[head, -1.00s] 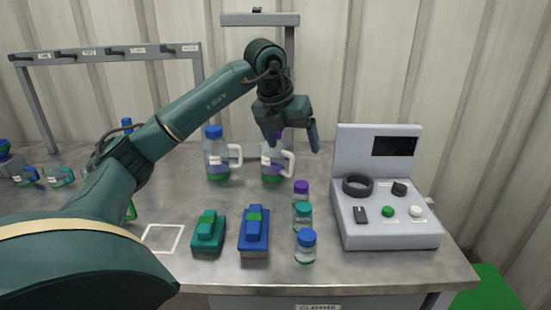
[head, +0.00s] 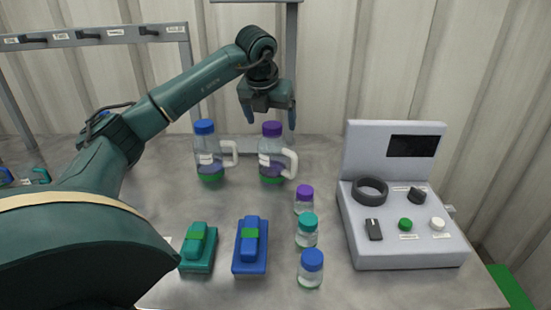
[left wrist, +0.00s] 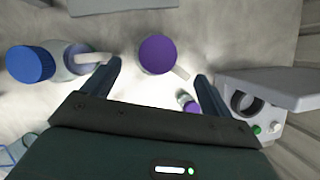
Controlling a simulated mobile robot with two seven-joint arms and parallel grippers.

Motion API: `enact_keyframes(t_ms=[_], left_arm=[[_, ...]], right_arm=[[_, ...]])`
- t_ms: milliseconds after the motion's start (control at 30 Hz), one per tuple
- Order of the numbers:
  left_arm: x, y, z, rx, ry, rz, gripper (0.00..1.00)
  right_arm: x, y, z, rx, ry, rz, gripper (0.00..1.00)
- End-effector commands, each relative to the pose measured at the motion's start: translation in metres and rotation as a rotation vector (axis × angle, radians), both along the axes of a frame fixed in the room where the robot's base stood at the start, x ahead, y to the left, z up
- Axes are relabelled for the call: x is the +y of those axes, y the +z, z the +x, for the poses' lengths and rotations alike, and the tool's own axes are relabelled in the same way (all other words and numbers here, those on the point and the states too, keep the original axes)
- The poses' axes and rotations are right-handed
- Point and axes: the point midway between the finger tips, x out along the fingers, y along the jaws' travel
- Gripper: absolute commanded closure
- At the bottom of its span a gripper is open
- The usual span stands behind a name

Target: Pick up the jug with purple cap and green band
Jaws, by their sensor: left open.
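The jug with purple cap and green band (head: 272,160) stands upright on the metal table, its white handle on the right side. My left gripper (head: 268,112) is open and empty, directly above and close to the purple cap. In the left wrist view the purple cap (left wrist: 158,54) lies beyond and between the two open fingertips (left wrist: 158,70), with the handle pointing to the lower right. I cannot tell the exact height gap between fingers and cap. My right gripper is not in view.
A blue-capped jug (head: 208,158) stands just left. Small bottles with purple (head: 304,199), teal (head: 307,230) and blue (head: 310,268) caps stand in front. A control box (head: 402,210) is at right. Teal (head: 198,248) and blue (head: 250,245) devices lie nearer.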

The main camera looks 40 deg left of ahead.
Motion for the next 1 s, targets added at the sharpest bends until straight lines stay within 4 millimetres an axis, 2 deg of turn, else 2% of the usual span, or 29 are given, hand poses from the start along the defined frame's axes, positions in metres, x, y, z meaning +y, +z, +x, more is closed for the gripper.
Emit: enact_keyframes(t_ms=[267,567,833,1000], left_arm=[[0.005,-0.02,0.009,0.002,-0.001,0.0,0.14],[0.017,-0.056,0.025,0.002,-0.001,0.001,0.14],[0.017,-0.059,0.027,-0.001,-0.002,0.0,0.14],[0.017,-0.059,0.027,-0.001,-0.002,0.0,0.28]], right_arm=[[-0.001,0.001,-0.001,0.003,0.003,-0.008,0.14],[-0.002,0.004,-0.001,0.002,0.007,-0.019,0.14],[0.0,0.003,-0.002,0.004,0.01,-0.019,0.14],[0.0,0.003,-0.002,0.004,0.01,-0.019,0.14]])
